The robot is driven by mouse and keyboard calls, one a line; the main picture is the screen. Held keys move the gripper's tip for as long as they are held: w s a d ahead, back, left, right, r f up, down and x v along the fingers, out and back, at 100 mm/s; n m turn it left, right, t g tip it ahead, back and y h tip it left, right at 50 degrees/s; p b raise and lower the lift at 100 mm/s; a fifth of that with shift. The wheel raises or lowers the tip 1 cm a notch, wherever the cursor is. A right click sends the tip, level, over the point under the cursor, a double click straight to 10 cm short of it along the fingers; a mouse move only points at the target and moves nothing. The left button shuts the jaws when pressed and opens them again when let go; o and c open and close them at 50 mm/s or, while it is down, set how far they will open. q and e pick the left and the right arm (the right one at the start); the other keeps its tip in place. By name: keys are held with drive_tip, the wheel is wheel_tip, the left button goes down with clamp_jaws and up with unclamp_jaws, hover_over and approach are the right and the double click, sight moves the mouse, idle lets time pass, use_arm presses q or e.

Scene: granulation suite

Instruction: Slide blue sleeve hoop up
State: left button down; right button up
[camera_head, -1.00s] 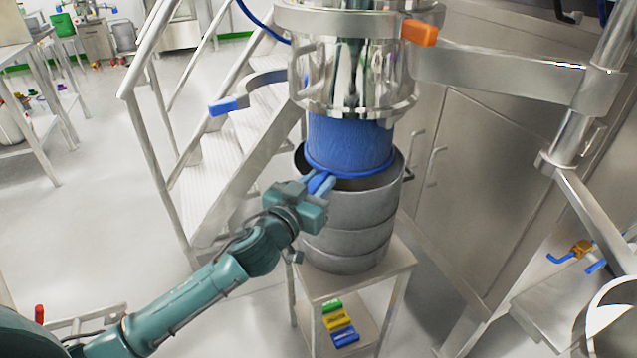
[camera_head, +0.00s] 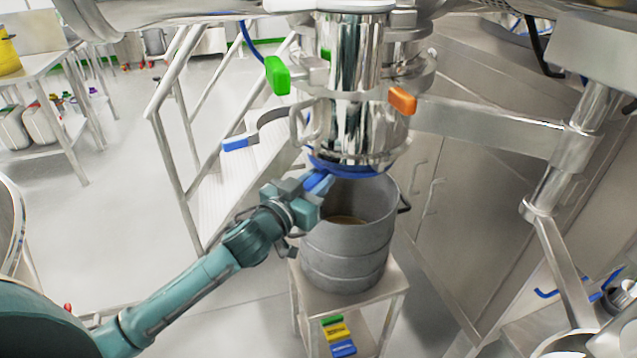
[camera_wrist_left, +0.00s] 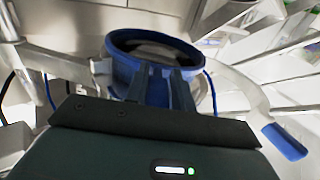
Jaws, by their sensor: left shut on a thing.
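The blue sleeve hoop (camera_head: 350,172) sits at the bottom end of the shiny steel outlet (camera_head: 365,125), with the sleeve gathered up so that little blue fabric shows. My left gripper (camera_head: 318,184) is shut on the hoop's left front side. In the left wrist view the hoop (camera_wrist_left: 200,49) is a blue ring beyond my left fingers (camera_wrist_left: 160,90). The open grey drum (camera_head: 347,250) stands below the hoop, and there is a gap between its rim and the hoop. Some brownish material lies inside the drum. My right gripper does not show.
The drum stands on a small steel stand (camera_head: 395,290) with green, yellow and blue blocks (camera_head: 338,333) on its lower shelf. A clamp band with a blue handle (camera_head: 236,144) stands open at left. Green (camera_head: 277,76) and orange (camera_head: 402,100) handles flank the outlet. Railed stairs are behind.

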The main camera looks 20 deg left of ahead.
use_arm(q)
drive_tip(key=shift+d+r, duration=0.25)
drive_tip(key=shift+r, duration=0.65)
drive_tip(key=c, duration=1.3)
unclamp_jaws()
drive_tip(key=shift+w, duration=0.1)
drive_tip(key=shift+f, duration=0.15)
drive_tip(key=shift+s+a+f, duration=0.1)
drive_tip(key=shift+s+a, duration=0.05)
drive_tip(key=shift+s, duration=0.25)
drive_tip(key=b+v, duration=0.1)
drive_tip(key=v, duration=1.1)
drive_tip(key=shift+s+b, duration=0.2)
drive_tip(key=shift+b, duration=0.15)
